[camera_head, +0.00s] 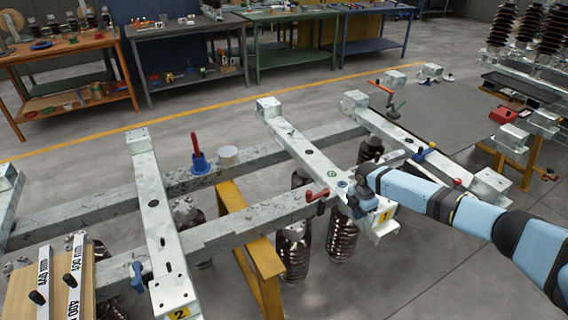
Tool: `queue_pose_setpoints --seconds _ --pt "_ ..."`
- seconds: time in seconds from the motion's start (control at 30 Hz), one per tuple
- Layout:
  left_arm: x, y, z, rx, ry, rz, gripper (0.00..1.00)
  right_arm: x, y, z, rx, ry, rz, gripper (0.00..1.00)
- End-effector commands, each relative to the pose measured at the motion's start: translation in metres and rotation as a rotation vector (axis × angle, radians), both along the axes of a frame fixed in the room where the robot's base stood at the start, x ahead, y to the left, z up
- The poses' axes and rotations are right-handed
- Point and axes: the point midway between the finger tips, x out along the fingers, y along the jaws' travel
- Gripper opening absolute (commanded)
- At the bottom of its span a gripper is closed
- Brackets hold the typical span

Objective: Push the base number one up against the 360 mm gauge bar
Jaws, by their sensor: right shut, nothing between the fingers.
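Base number one (308,153) is a long pale metal beam lying across two grey rails. A yellow label "1" (386,215) marks its near end. My right gripper (356,205) is at that near end, close to or touching it; the fingertips are partly hidden by my wrist. It is shut with nothing in it. A short white bar (392,158) with a dark knob lies between base number one and the beam to its right. It may be the 360 mm gauge bar, but I cannot read its marking. My left gripper is out of view.
Another beam (157,220), labelled "2", crosses the rails at left. Two marked bars (76,268) with black knobs stand on a wooden holder at lower left. Brown insulators (341,240) stand below. Workbenches line the back.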

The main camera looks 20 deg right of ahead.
Motion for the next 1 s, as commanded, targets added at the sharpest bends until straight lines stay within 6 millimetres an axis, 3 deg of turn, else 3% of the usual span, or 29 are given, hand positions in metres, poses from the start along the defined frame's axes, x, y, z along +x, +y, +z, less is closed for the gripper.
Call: queue_pose_setpoints --seconds 0.03,0.4,1.0 --pt "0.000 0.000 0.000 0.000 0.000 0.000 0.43 0.001 -0.009 0.003 -0.009 -0.005 -0.007 0.00" --pt "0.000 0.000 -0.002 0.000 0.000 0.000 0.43 0.002 -0.022 0.003 -0.009 -0.004 -0.008 0.00" --pt "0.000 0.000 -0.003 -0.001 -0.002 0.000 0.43 0.003 -0.027 0.003 -0.008 -0.005 -0.007 0.00"
